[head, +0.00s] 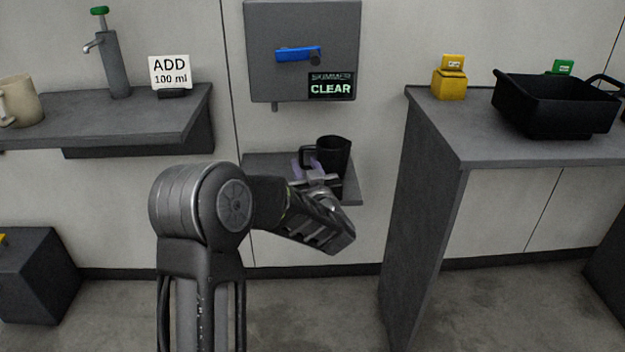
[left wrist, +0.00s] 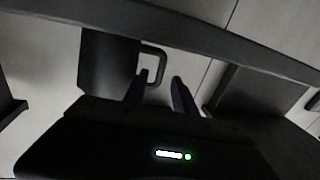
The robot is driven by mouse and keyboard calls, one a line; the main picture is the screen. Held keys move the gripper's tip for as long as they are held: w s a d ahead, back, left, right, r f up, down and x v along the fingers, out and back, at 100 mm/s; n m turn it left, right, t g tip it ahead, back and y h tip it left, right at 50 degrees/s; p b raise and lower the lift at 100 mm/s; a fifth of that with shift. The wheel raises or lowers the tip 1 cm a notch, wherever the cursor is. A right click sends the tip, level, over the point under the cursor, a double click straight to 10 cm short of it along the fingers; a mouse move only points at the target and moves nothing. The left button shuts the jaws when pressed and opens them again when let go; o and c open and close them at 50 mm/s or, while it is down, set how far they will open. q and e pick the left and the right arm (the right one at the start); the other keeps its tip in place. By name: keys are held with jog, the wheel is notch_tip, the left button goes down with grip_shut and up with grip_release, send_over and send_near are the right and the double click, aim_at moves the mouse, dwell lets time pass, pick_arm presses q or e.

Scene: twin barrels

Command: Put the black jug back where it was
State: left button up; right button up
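The black jug (head: 335,157) stands upright on a small grey shelf (head: 262,162) under a wall-mounted box, with its handle towards the left. My left gripper (head: 306,170) is at the handle side of the jug. In the left wrist view the jug (left wrist: 104,62) is at upper left, and its handle (left wrist: 158,54) reaches to the right. There the fingers of my left gripper (left wrist: 160,80) are apart, with the handle's outer bar appearing between the fingertips. I cannot tell whether they touch it. My left wrist hides part of the jug's base. My right gripper is not in view.
The wall box (head: 290,85) has a blue lever (head: 297,53) and a lit "CLEAR" sign (head: 331,86). A left shelf (head: 60,132) holds a beige mug (head: 20,101), a tap (head: 115,65) and an "ADD 100 ml" card (head: 170,71). A right counter (head: 440,115) holds a black tub (head: 555,105) and yellow block (head: 449,84).

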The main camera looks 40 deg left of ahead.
pick_arm(q)
jog(key=p+v, duration=0.1)
jog(key=v, duration=0.8)
jog(key=shift+p, duration=0.3)
jog(key=d+f+m+h, duration=0.25)
jog(key=d+f, duration=0.25)
jog(key=f, duration=0.3)
jog(key=s+d+f+m+g+h, duration=0.1)
jog(key=d+f+h, duration=0.35)
jog(key=f, duration=0.25)
jog(key=d+f+m+h, duration=0.25)
jog(key=d+f, duration=0.25)
jog(key=f, duration=0.3)
jog(key=s+d+f+g+h, duration=0.2)
jog(key=s+d+f, duration=0.3)
jog(key=s, duration=0.3)
jog(key=s+d+f+m+g+h, duration=0.1)
jog(key=s+d+f+g+h, duration=0.2)
jog(key=s+d+f, duration=0.3)
jog(key=s+d+f+g+h, duration=0.3)
jog(key=s+d+f+g, duration=0.1)
jog(key=s, duration=0.7)
notch_tip(320, 180, down, 2)
jog(key=shift+d+f+m, duration=0.25)
jog(key=shift+d+m, duration=0.15)
jog(key=shift+d, duration=0.5)
